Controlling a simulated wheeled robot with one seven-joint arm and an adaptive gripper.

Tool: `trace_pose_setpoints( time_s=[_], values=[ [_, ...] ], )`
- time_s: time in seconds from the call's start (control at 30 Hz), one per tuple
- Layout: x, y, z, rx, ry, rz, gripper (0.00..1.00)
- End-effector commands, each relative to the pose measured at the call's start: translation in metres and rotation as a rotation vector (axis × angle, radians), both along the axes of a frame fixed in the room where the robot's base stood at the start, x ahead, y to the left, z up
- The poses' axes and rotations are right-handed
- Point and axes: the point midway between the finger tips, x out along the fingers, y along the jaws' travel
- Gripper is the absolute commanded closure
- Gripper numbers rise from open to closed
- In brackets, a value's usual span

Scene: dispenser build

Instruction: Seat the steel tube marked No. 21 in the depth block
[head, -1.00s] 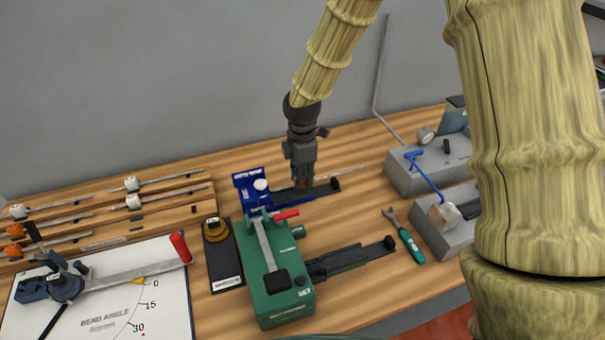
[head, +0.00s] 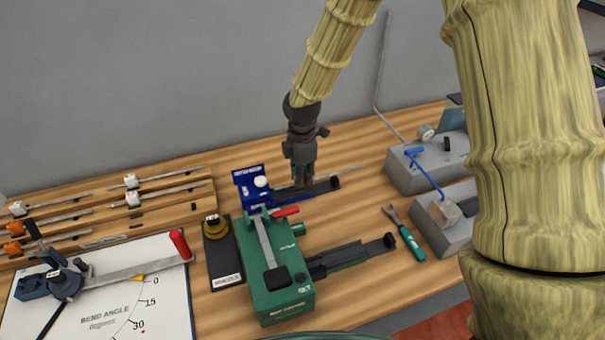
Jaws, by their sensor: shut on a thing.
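A blue block (head: 248,190) with a white knob and a dark rail (head: 325,186) to its right stands near the back of the bench; I take it for the depth block. My gripper (head: 303,181) points down over the rail, shut on a thin steel tube (head: 349,170). The tube lies nearly level along the rail, its free end reaching past the rail's right end. Its left end is close to the blue block. I cannot tell whether that end is inside the block, and the tube's marking is too small to read.
A green tool (head: 277,285) with a red lever and its own dark rail stands in front. A wooden rack (head: 200,218) with several tubes is at left, behind a bend-angle board (head: 170,310). Grey blocks (head: 400,176) and a green-handled wrench (head: 411,244) are at right.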

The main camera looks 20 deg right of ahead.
Motion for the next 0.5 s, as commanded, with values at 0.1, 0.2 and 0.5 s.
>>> trace_pose_setpoints(
  time_s=[0.1,0.2,0.5],
  values=[
    [0.0001,-0.0001,-0.0016,0.000,0.000,0.000,1.00],
    [0.0001,0.0000,-0.0027,0.000,0.000,0.000,1.00],
    [0.0001,0.0000,-0.0061,0.000,0.000,0.000,1.00]
  ],
)
